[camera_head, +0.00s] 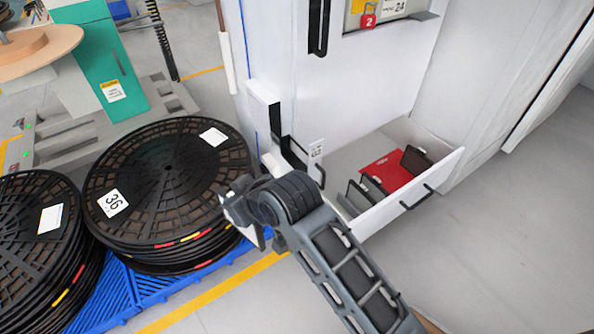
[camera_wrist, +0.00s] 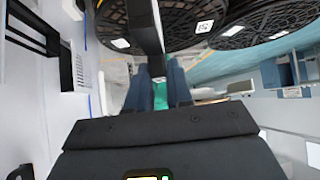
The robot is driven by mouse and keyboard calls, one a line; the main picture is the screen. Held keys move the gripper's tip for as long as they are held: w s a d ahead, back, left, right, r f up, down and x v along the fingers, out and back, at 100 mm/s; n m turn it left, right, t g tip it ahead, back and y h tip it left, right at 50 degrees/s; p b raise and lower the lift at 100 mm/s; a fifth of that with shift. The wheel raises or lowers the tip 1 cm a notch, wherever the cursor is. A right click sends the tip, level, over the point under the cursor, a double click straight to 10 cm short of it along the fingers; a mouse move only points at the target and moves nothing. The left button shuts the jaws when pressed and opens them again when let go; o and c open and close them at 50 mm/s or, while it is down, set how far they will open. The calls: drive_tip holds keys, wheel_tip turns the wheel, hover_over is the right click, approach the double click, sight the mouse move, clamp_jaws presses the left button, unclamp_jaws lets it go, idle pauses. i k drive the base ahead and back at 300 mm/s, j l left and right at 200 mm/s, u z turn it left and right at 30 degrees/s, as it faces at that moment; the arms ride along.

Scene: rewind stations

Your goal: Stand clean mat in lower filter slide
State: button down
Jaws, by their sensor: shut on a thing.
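My gripper (camera_head: 240,206) is at the end of the arm, beside the front reel stack and left of the open lower slide. In the wrist view its fingers (camera_wrist: 155,76) are closed on a thin grey-and-black piece, the mat (camera_wrist: 148,28), seen edge-on. In the head view my wrist hides most of it; whether it is clean cannot be told. The lower filter slide (camera_head: 372,220) is a white drawer pulled out of the cabinet. Inside it are black wire dividers (camera_head: 362,195), a red flat piece (camera_head: 390,172) and a dark upright piece (camera_head: 416,160).
Black reel stacks (camera_head: 165,175) stand on a blue pallet (camera_head: 150,285) at left. The white cabinet (camera_head: 360,80) rises behind the slide, with a black handle (camera_head: 318,25) and a red lock (camera_head: 368,21). The floor at right is clear.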

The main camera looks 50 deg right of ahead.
sight(298, 166)
drive_tip(key=i+j, duration=0.15)
drive_tip(key=i, duration=0.35)
drive_tip(key=i+j, duration=0.2)
drive_tip(key=i, duration=0.25)
